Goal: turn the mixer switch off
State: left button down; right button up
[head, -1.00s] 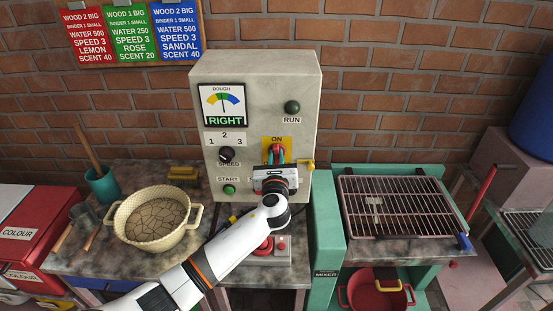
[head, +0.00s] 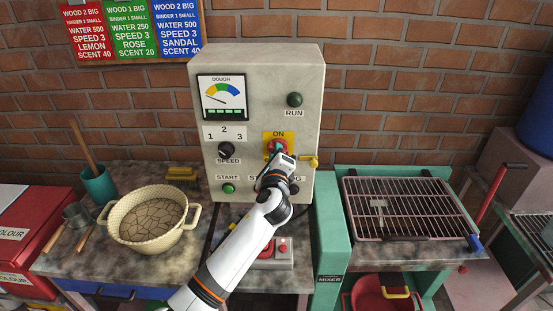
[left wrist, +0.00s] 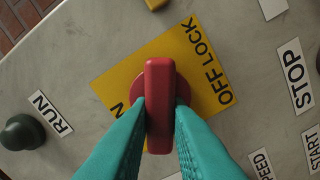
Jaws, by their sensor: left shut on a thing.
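The mixer switch is a red handle (left wrist: 159,105) on a yellow plate (left wrist: 112,83) on the control box (head: 260,68). In the left wrist view its teal fingers stand on either side of the handle, and my left gripper (left wrist: 160,108) is shut on it. The plate reads OFF LOCK on one side; the ON word is partly covered by a finger. The handle is turned at a slant to the plate's edges. In the head view the left gripper (head: 279,148) largely hides the switch. My right gripper is not in view.
The dough gauge (head: 222,98) has its needle low at the left. RUN (head: 295,100), SPEED (head: 226,150) and START (head: 228,188) sit around the switch; my arm partly covers STOP. A cream pot (head: 148,220) stands left, a grill rack (head: 410,207) right.

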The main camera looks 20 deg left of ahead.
pick_arm(q)
jog(key=shift+f+n+b, duration=0.15)
jog(key=shift+n+b, duration=0.65)
jog(key=shift+n, duration=0.75)
jog(key=shift+f+n+b, duration=0.1)
jog(key=shift+n+b, duration=0.65)
jog(key=shift+n, duration=0.8)
jog(key=c, duration=1.4)
grip_release()
jog(key=shift+o, duration=0.2)
jog(key=shift+s, duration=0.1)
jog(key=b+v, duration=0.2)
jog(key=v, duration=1)
